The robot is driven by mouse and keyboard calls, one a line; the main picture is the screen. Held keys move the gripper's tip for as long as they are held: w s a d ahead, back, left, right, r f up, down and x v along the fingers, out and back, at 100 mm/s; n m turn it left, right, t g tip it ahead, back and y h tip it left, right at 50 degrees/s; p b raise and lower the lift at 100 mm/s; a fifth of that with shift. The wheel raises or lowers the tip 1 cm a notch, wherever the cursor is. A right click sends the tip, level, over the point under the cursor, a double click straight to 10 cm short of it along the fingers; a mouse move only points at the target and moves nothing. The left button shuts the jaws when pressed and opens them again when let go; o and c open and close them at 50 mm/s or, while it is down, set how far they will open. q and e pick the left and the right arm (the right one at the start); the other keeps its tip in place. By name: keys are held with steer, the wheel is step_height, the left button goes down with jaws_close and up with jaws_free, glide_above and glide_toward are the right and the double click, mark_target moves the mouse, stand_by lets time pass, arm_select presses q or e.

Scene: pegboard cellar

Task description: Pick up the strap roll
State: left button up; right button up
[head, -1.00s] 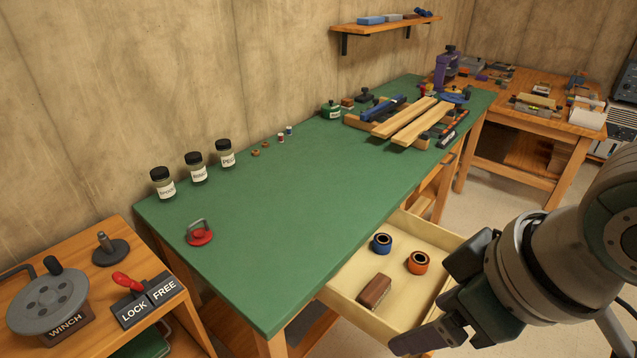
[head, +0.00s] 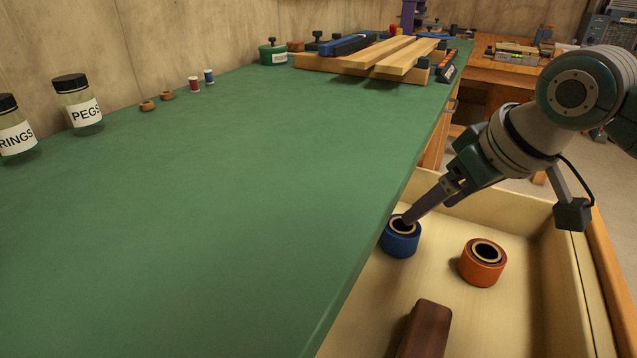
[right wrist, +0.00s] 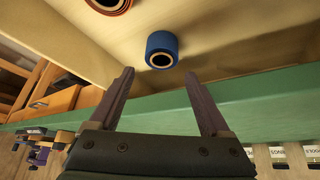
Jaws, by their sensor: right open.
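Two rolls stand in the open drawer (head: 510,212): a blue roll (head: 401,243) beside the green bench top and an orange roll (head: 483,268) to its right. Which one is the strap roll, I cannot tell. My right gripper (head: 408,220) reaches down from the right, and its fingertip overlaps the blue roll's top in the head view. In the right wrist view the jaws (right wrist: 159,73) are open and empty, with the blue roll (right wrist: 162,40) just beyond the fingertips, roughly between them. The orange roll (right wrist: 108,4) is cut off at the top. My left gripper is not in view.
A brown block (head: 427,330) lies in the drawer near the front. The green bench top (head: 220,210) edges the drawer on the left and is mostly clear. Labelled jars (head: 78,105), small spools and clamped boards (head: 385,58) stand towards the wall and far end.

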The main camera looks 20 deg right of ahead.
mark_target(403, 227)
steer(key=b+x, duration=0.1)
steer(key=x, duration=0.1)
steer(key=b+x, duration=0.1)
steer(key=x, duration=0.1)
steer(key=shift+s+f, duration=0.2)
steer(key=shift+f, duration=0.15)
steer(key=b+x, duration=0.1)
steer(key=x, duration=0.1)
steer(key=b+x, duration=0.2)
steer(key=x, duration=0.1)
steer(key=shift+w+a, duration=0.15)
steer(key=shift+w, duration=0.25)
steer(key=shift+r, duration=0.1)
steer(key=c, duration=1)
steer(key=shift+r, duration=0.1)
